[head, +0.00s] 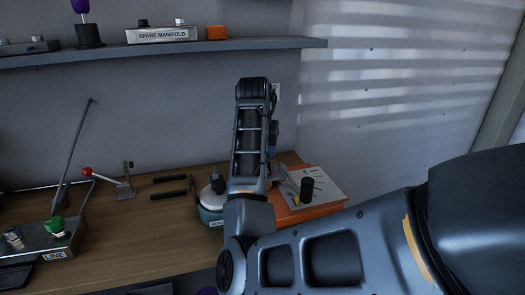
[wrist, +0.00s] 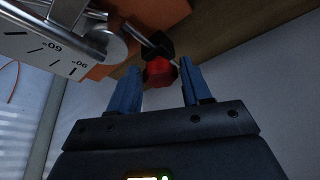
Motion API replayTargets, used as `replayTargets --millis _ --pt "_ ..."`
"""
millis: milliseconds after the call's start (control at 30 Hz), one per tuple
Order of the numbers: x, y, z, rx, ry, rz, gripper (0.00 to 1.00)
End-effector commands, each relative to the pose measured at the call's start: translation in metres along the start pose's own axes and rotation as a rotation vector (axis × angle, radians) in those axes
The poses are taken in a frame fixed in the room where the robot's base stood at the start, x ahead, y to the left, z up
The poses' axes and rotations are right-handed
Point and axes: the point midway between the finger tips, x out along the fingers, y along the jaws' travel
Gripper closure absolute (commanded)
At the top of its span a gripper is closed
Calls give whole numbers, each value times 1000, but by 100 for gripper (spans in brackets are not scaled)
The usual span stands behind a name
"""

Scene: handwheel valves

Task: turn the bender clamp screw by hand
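The bender shows in the head view as a pale angle plate (head: 325,182) on an orange base (head: 308,210), partly behind my arm. In the wrist view its marked plate (wrist: 45,42) is at the upper left, beside a metal roller. A red knob (wrist: 159,73), apparently the clamp screw's handle, sits at the end of a rod with a black part (wrist: 158,45). My gripper (wrist: 158,76) is open, its blue fingers on either side of the knob's near end. Slim gaps seem to remain; contact is unclear. In the head view the fingers and knob are hidden by my arm.
The bender stands on a wooden bench (head: 130,245) against the wall. A teal round object (head: 211,214) is just left of my arm. A red-knobbed lever (head: 108,178) and black bars (head: 170,194) lie farther left. A shelf (head: 190,50) runs above.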

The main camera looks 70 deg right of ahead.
Motion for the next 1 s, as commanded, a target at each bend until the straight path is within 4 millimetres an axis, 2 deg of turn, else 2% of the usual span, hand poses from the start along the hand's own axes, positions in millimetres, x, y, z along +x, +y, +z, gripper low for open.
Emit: replayTargets --millis 33,133,467,800,1000 --pt "0 0 0 1 0 0 47" --pt "0 0 0 1 0 0 37" --pt "-6 0 -1 2 1 0 37" --pt "-58 0 -1 3 3 -1 37" --pt "-75 1 0 3 1 1 37"
